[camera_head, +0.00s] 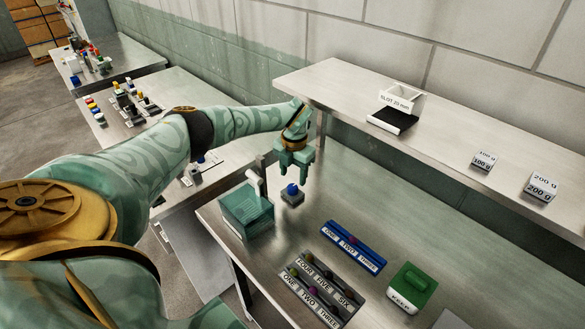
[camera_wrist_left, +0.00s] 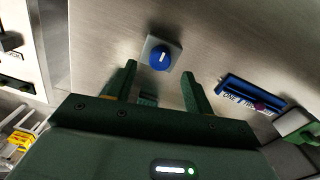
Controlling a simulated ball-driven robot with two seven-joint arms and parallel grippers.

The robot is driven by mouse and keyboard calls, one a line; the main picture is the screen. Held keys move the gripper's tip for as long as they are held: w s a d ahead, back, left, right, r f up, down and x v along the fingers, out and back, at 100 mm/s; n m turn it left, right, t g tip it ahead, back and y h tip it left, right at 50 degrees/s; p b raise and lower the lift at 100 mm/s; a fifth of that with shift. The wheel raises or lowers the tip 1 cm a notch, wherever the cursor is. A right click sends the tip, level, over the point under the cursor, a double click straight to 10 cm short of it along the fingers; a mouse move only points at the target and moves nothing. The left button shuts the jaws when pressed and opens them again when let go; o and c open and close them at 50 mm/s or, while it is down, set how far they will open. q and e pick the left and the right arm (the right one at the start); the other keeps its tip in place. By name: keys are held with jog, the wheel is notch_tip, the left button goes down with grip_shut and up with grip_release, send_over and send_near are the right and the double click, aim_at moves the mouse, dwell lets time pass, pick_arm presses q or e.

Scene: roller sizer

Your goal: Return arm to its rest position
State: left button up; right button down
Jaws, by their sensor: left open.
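My left arm reaches in from the left in the head view. Its green gripper (camera_head: 294,160) hangs fingers down above the steel table (camera_head: 335,180). A blue knob on a grey square base (camera_head: 292,195) stands just below and beyond the fingertips. In the left wrist view the two fingers (camera_wrist_left: 160,92) are spread apart with nothing between them, and the blue knob (camera_wrist_left: 160,60) lies ahead of them, apart. My right gripper is not in view.
A green box (camera_head: 246,212) with a white handle stands left of the knob. A blue labelled tray (camera_head: 352,247), a grey labelled tray (camera_head: 316,288) and a green-lidded KEEP box (camera_head: 411,288) lie nearer.

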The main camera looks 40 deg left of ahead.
pick_arm(q)
jog(key=shift+r, duration=1.5)
jog(key=shift+s+d+f, duration=0.1)
jog(key=shift+f, duration=0.05)
